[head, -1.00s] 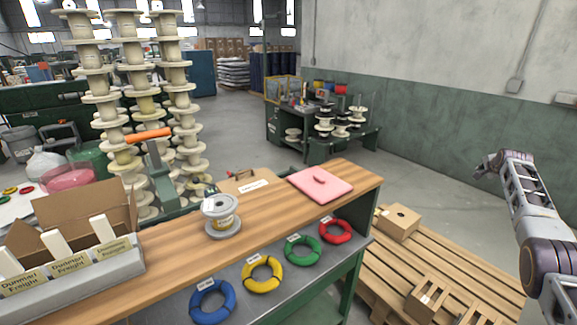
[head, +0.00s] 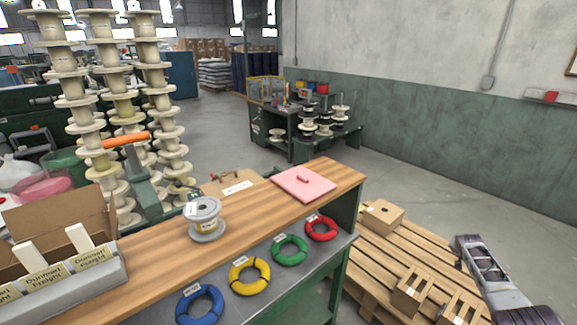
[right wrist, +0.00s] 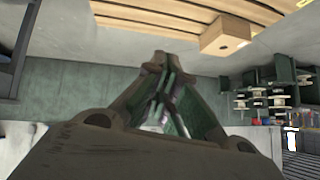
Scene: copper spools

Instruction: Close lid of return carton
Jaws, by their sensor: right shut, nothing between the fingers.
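A brown carton (head: 70,214) stands open at the left end of the wooden bench in the head view, its back flap raised. I cannot tell for sure that it is the return carton. A grey holder with "Freight" labels and white upright pieces hides its front. My right arm is low at the right of the head view, over the pallet's edge and far from this carton. In the right wrist view my right gripper (right wrist: 166,62) is shut and empty, its fingertips together. My left gripper is not in view.
Coloured coils lie on the shelf below. A pallet (head: 361,257) at the right carries small boxes, one (head: 382,217) near the bench. Tall spool stacks stand behind the bench.

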